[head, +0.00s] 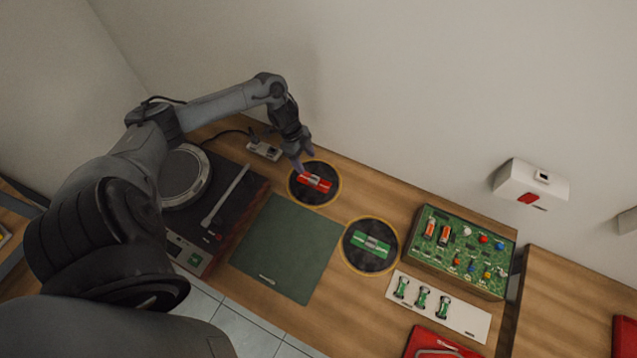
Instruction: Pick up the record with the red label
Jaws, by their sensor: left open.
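The record with the red label (329,193) is a black disc with a light rim and a raised red bar across its middle. It lies flat on the wooden surface, behind the green mat. My left gripper (303,162) is open, with its fingers at the upper left edge of this record; I cannot tell whether they touch it. A second record with a green label (358,262) lies nearer and to the right. A turntable (231,231) with a silver platter stands on the left, partly hidden by my left arm. My right gripper is not in view.
A dark green mat (287,247) lies between turntable and records. A small grey box (264,150) with a cable stands behind. On the right are a green circuit board (462,250), a white strip (456,317) with green parts and a red case (436,345). The wall runs close behind.

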